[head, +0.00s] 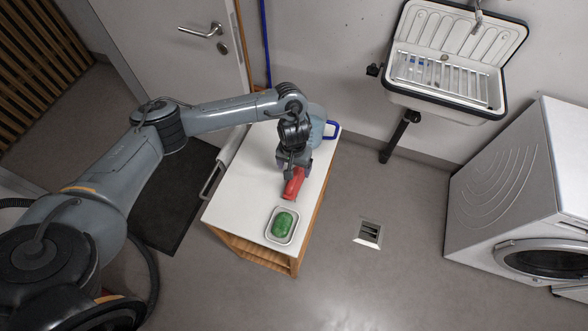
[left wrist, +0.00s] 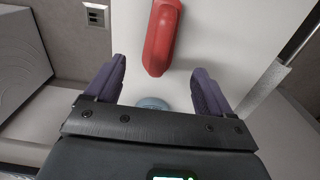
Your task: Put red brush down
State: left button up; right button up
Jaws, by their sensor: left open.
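The red brush (head: 294,183) appears to lie on the white tabletop (head: 240,189) of a small wooden table. In the left wrist view the brush (left wrist: 163,38) is on the white surface, just beyond the fingertips and between their lines. My left gripper (head: 292,168) is over the table at the brush's back end in the head view. In the left wrist view its two purple fingers (left wrist: 159,68) are spread apart, with no contact on the brush visible. The brush's bristles are hidden. My right gripper is not in view.
A white tray with a green item (head: 282,225) stands at the table's front. A pale-blue container with a blue handle (head: 333,130) is behind the gripper, partly hidden. A sink (head: 446,70) hangs on the wall, and a washing machine (head: 520,200) stands right.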

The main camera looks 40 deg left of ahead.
pick_arm(q)
jog(key=shift+r, duration=0.55)
jog(key=s+d+f+m+t+h, duration=0.1)
jog(key=d+f+m+h, duration=0.15)
jog(key=d, duration=0.65)
jog(key=s+d+f+m+t+h, duration=0.15)
jog(key=d+m, duration=0.25)
jog(key=d, duration=0.5)
jog(key=s+d+r+m+t, duration=0.25)
jog(key=d+r, duration=0.25)
jog(key=d, duration=0.4)
jog(key=s+a+r+n+y, duration=0.1)
jog(key=s+a+y, duration=0.1)
jog(key=s+a, duration=0.6)
jog(key=s+a+r+n+g+y, duration=0.1)
jog(key=s+a+r, duration=0.1)
jog(key=s+a, duration=0.6)
jog(key=shift+s+a+n+g+y, duration=0.3)
jog(key=shift+s+a+y, duration=0.1)
jog(key=shift+a, duration=0.55)
jog(key=shift+w, duration=0.1)
